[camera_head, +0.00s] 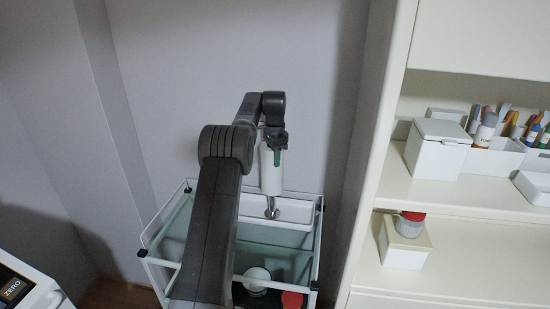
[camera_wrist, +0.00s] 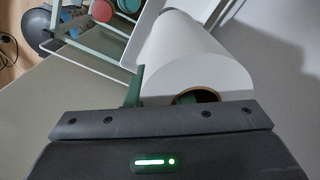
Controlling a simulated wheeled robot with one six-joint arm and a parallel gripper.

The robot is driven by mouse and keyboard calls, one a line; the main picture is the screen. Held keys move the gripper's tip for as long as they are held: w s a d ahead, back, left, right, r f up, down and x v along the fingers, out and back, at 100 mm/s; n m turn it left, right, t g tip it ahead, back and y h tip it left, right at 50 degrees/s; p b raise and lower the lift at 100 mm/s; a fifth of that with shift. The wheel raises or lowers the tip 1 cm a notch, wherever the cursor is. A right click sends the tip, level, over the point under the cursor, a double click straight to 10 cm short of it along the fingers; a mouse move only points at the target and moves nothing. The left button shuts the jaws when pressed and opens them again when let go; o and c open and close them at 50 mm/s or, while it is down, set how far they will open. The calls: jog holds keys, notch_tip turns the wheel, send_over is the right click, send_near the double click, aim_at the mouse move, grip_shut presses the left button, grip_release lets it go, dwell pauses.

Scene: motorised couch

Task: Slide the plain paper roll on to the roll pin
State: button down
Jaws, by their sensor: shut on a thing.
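The plain paper roll (camera_head: 270,172) is white and hangs roughly upright below my gripper (camera_head: 274,146). The wrist view shows the same roll (camera_wrist: 195,60) with a brown cardboard core at its near end. One green finger is against the roll's outer side, and some green shows inside the core, so my gripper (camera_wrist: 160,95) is shut on the roll's wall. The metal roll pin (camera_head: 271,208) shows just below the roll, rising from the white tray of the cart. The pin's upper part is hidden; I cannot tell whether it is inside the roll or behind it.
A white-framed cart (camera_head: 318,240) with glass shelves stands below. It holds a white-topped container (camera_head: 257,278) and a red-lidded jar (camera_head: 292,300). A cream shelf unit (camera_head: 375,165) stands close on the right, with a white box (camera_head: 437,150) and pens. A wall is behind.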

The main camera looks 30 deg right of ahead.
aim_at(275, 194)
jog(key=shift+f+b, duration=2.2)
jog(key=shift+f, duration=4.05)
jog(key=c, duration=1.2)
grip_release()
notch_tip(275, 194, up, 14)
jog(key=shift+f+b, duration=0.1)
jog(key=shift+b, duration=0.2)
notch_tip(275, 194, down, 14)
jog(key=shift+r+p, duration=0.1)
jog(key=shift+p, duration=0.3)
jog(key=shift+r, duration=0.2)
